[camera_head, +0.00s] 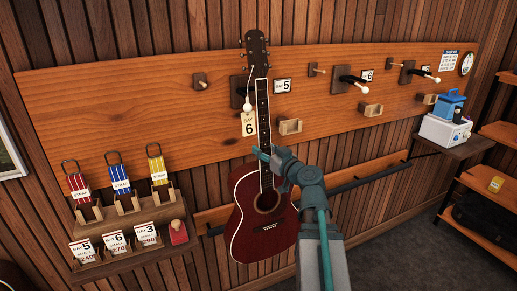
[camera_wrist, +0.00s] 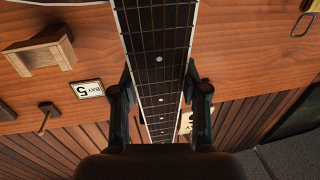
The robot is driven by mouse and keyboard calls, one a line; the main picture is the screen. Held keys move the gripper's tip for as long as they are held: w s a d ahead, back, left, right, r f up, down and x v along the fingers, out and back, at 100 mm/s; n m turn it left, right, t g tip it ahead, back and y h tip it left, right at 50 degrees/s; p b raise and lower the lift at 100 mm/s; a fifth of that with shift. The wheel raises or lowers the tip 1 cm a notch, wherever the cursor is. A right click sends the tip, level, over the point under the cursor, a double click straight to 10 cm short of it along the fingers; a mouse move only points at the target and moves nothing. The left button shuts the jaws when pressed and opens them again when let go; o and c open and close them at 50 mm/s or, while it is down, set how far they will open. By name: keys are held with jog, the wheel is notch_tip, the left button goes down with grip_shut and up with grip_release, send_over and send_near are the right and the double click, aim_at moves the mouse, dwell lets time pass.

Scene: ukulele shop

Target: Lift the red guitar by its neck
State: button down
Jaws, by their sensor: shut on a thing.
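The red guitar (camera_head: 259,235) hangs upright against the wall in the head view, with a dark headstock and a long dark neck (camera_head: 263,115). My gripper (camera_head: 267,154) is at the lower part of the neck, just above the body. In the wrist view the neck (camera_wrist: 158,60) runs between the two fingers of my gripper (camera_wrist: 159,95), one on each side. The gripper is shut on the neck. A tag marked "BAY 6" (camera_head: 249,124) hangs beside the neck on the left. The hanger behind the headstock is partly hidden.
A wooden board (camera_head: 130,100) carries pegs, more hangers (camera_head: 347,79) and small wooden blocks (camera_head: 290,127). A shelf at left holds coloured straps (camera_head: 119,179) and price cards (camera_head: 115,243). A rail (camera_head: 365,180) runs low along the wall to the right.

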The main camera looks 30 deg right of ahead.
jog(key=s+b, duration=1.2)
jog(key=b, duration=0.4)
jog(key=shift+s+a, duration=0.2)
jog(key=shift+r, duration=0.15)
jog(key=c, duration=1.2)
grip_release()
grip_shut()
